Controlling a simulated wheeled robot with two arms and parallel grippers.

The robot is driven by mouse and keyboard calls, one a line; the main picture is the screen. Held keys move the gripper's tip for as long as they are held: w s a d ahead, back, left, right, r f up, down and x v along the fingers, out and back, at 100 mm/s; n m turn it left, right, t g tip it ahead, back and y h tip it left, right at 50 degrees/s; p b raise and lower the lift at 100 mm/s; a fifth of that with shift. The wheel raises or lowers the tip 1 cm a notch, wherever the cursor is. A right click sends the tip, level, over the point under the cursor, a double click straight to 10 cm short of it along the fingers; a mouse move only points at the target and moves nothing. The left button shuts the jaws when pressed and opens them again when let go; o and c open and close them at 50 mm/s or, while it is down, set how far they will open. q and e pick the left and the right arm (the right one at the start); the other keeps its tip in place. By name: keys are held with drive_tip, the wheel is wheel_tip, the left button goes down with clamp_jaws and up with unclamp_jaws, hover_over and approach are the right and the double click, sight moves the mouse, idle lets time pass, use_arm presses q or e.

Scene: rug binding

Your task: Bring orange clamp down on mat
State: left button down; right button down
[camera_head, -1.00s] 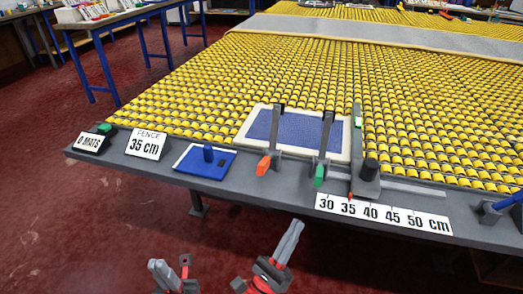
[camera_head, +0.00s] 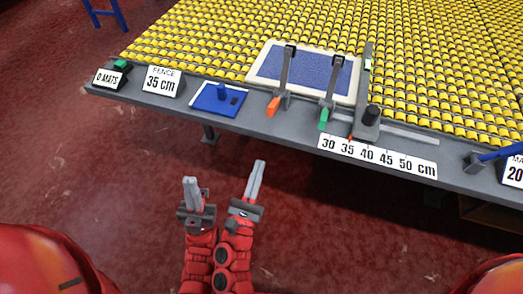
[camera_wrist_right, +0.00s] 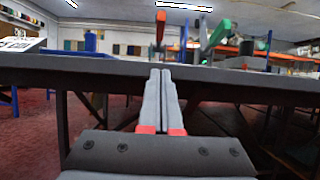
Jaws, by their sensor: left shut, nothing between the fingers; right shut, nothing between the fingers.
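The orange clamp (camera_head: 273,106) stands at the front edge of the table, its grey arm reaching back over the mat. I cannot tell whether its dark tip touches the mat. Its orange handle (camera_wrist_right: 160,28) points up in the right wrist view. The mat (camera_head: 262,65), blue with a cream border, lies flat on the yellow rollers. A green-handled clamp (camera_head: 323,118) stands to its right. My left gripper (camera_head: 190,183) and right gripper (camera_head: 259,166) are both shut and empty, in front of the table and apart from the clamps.
The grey table edge (camera_head: 240,126) runs between my grippers and the clamps. A blue pad (camera_head: 208,102) and the fence sign (camera_head: 161,80) are left of the orange clamp. A fence with a black knob (camera_head: 371,113) and a scale (camera_head: 380,155) are to the right.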

sight(269, 136)
drive_tip(key=p+x, duration=0.1)
drive_tip(key=x, duration=0.2)
drive_tip(key=p+x, duration=0.2)
drive_tip(key=x, duration=0.1)
drive_tip(key=p+x, duration=0.1)
drive_tip(key=x, duration=0.2)
drive_tip(key=shift+d+r+p, duration=0.1)
drive_tip(key=shift+r+p, duration=0.2)
drive_tip(key=shift+r, duration=0.1)
drive_tip(key=r+p, duration=0.2)
drive_tip(key=p, duration=0.1)
drive_tip(key=shift+w, duration=0.25)
drive_tip(key=shift+w+r+p, duration=0.3)
drive_tip(key=shift+r+p, duration=0.15)
drive_tip(key=shift+p, duration=0.25)
drive_tip(key=shift+s, duration=0.15)
